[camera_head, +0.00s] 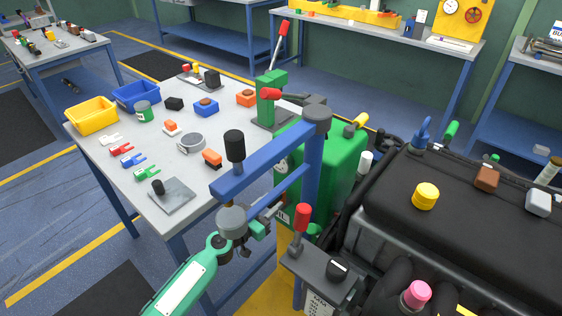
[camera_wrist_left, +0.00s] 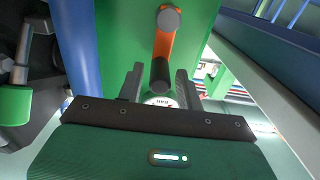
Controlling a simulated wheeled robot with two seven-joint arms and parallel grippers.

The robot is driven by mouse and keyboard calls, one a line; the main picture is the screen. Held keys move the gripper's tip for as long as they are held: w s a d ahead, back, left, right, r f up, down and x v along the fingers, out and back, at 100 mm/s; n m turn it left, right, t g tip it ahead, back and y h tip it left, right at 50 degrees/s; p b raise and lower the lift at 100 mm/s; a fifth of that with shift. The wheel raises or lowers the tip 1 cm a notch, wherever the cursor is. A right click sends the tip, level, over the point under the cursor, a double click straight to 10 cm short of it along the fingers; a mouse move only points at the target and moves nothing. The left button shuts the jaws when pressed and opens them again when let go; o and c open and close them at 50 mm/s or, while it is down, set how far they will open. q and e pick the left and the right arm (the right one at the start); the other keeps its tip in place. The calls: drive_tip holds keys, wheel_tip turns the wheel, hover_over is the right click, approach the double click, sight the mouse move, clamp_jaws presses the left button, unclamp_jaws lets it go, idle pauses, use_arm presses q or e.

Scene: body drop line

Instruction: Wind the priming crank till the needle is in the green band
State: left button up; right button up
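The priming crank (camera_wrist_left: 164,45) shows in the left wrist view as an orange arm on the green tank (camera_wrist_left: 195,20), with a grey hub at the top and a dark knob at the lower end. My left gripper (camera_wrist_left: 159,80) is open, its fingers apart on either side of the dark knob, with gaps visible. A white face with small marks (camera_wrist_left: 160,101) shows below the knob, partly hidden by the gripper; I cannot read a needle or green band. In the head view the left gripper (camera_head: 268,214) is beside the green tank (camera_head: 343,150), and the crank is hidden. My right gripper is not in view.
A blue frame (camera_head: 262,172) with a black knob stands over my left gripper. A red-handled lever (camera_head: 302,218) is close on its right. A dark engine block (camera_head: 470,210) fills the right. A grey table (camera_head: 180,200) with small parts and bins stands left.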

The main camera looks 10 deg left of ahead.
use_arm(q)
clamp_jaws()
drive_tip(key=s+d, duration=0.1)
drive_tip(key=d+f, duration=0.1)
drive_tip(key=shift+s+d+b, duration=0.3)
drive_tip(key=shift+s+b, duration=0.1)
